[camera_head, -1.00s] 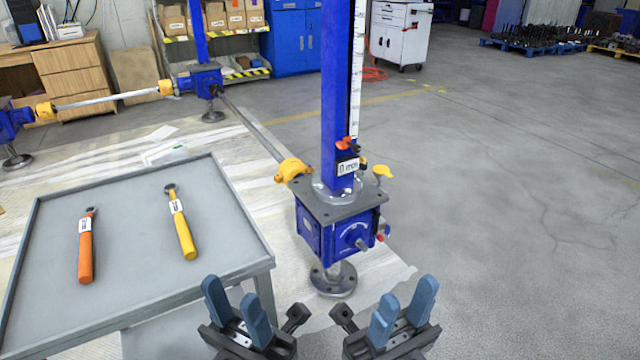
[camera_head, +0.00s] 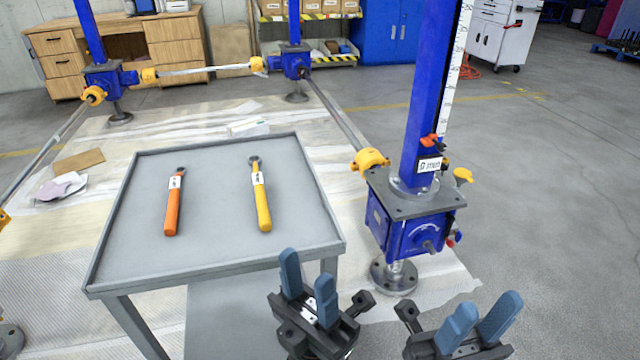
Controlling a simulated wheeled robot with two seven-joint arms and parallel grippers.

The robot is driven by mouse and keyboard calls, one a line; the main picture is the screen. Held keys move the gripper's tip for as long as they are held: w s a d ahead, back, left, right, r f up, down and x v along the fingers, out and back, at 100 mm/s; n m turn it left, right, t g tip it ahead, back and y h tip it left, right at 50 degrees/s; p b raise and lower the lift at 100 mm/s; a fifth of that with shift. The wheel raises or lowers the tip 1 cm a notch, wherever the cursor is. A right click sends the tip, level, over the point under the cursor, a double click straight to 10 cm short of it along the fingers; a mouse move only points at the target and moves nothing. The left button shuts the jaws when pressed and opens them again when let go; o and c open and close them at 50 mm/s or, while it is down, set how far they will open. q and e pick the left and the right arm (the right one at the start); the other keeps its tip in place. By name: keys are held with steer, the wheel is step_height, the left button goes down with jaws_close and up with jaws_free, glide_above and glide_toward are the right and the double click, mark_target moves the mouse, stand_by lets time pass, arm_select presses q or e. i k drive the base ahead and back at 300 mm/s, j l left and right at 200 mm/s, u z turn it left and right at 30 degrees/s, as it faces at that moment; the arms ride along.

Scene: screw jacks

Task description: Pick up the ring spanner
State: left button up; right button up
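Two hand tools lie apart on a grey tray table (camera_head: 215,265). One has an orange handle (camera_head: 172,213), the other a yellow handle (camera_head: 263,208). Each has a white label and a small dark head pointing away from me. Both heads look ring-like, but they are too small to tell which is the ring spanner. My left gripper (camera_head: 307,277) is open and empty, in front of the table's near right corner. My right gripper (camera_head: 482,318) is open and empty, further right, in front of the near screw jack. Neither touches a tool.
A blue screw jack (camera_head: 412,222) with a tall blue column stands right of the table, joined by a shaft (camera_head: 335,112) to another jack (camera_head: 292,64) behind. The table has a raised rim. Open floor (camera_head: 560,200) lies to the right.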

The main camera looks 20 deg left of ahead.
mark_target(265, 221)
steer(key=k+j, duration=0.1)
steer(key=j, duration=0.35)
steer(key=k+j+z, duration=0.1)
steer(key=j, duration=0.3)
steer(key=k+j, duration=0.1)
steer(key=j, duration=0.35)
steer(key=k+j+z, duration=0.1)
steer(key=j, duration=0.35)
